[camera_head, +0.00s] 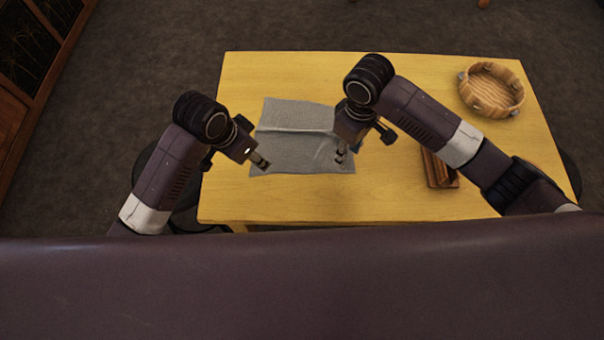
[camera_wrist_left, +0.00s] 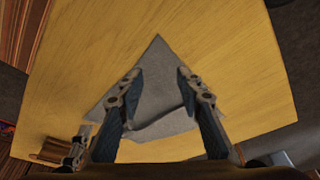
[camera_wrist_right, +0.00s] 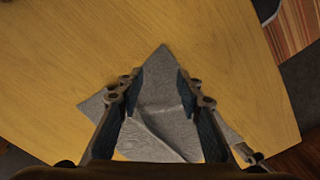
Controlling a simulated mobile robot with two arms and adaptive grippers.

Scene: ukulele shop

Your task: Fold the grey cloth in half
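The grey cloth (camera_head: 290,132) lies spread on the yellow table, slightly wrinkled, with a raised crease toward its right side. My left gripper (camera_head: 264,164) is over the cloth's near left corner. In the left wrist view its fingers (camera_wrist_left: 158,76) are apart, with a cloth corner (camera_wrist_left: 157,62) between and beyond them. My right gripper (camera_head: 341,157) is over the near right corner, and its arm hides the cloth's right edge. In the right wrist view its fingers (camera_wrist_right: 160,76) are also apart around a cloth corner (camera_wrist_right: 162,68). Neither gripper visibly pinches the cloth.
The yellow wooden table (camera_head: 270,205) has bare room in front of the cloth and behind it. A reddish-brown wooden object (camera_head: 437,170) lies right of the cloth, partly under my right arm.

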